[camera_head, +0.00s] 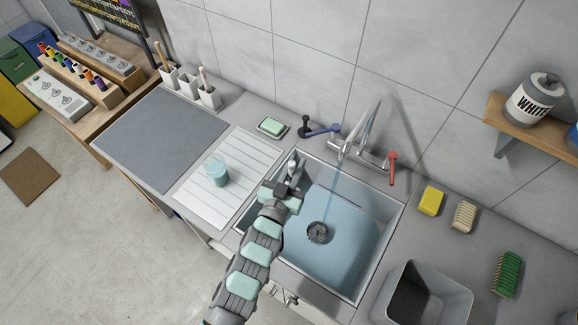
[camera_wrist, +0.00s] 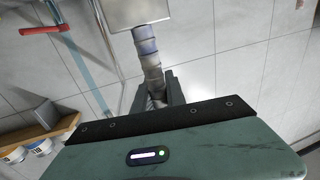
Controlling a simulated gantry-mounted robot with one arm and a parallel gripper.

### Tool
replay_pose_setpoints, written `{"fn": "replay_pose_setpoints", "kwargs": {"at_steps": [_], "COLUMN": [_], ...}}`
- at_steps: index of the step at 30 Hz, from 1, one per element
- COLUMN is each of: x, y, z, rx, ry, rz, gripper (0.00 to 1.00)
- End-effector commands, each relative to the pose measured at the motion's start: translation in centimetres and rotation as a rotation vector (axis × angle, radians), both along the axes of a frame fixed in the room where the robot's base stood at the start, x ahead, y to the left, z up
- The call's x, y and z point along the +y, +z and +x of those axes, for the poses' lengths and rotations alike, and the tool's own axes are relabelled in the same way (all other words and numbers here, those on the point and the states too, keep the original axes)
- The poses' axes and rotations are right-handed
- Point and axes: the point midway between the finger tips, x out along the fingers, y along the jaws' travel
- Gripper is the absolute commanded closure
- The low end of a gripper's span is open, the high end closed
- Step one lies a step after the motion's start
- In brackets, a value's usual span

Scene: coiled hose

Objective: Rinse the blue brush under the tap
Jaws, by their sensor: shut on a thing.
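My gripper (camera_head: 292,172) is over the left back part of the sink (camera_head: 377,247). It is shut on a banded grey-blue handle (camera_wrist: 148,58), seen in the wrist view with a flat pale block at its far end. I take this for the blue brush; its bristles are not clear in either view. The tap (camera_head: 362,138) stands behind the sink. A thin bluish stream (camera_head: 331,185) falls from it, to the right of my gripper and apart from it. In the wrist view the stream (camera_wrist: 84,62) passes left of the held handle.
A blue lever (camera_head: 323,130) and a red lever (camera_head: 392,168) flank the tap. A glass of bluish liquid (camera_head: 217,172) stands on the white drainboard (camera_head: 205,208). A yellow sponge (camera_head: 431,201), tan brush (camera_head: 464,217), green brush (camera_head: 507,272) and grey bin (camera_head: 428,295) are at right.

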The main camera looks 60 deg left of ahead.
Motion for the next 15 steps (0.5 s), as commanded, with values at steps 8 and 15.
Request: {"fn": "replay_pose_setpoints", "kwargs": {"at_steps": [8, 15], "x": [-1.1, -2.0], "y": [-0.9, -1.3], "z": [2.7, 4.8], "rx": [-0.005, -0.004], "ry": [-0.003, -0.003], "rz": [0.002, 0.003], "gripper": [1.00, 1.00]}}
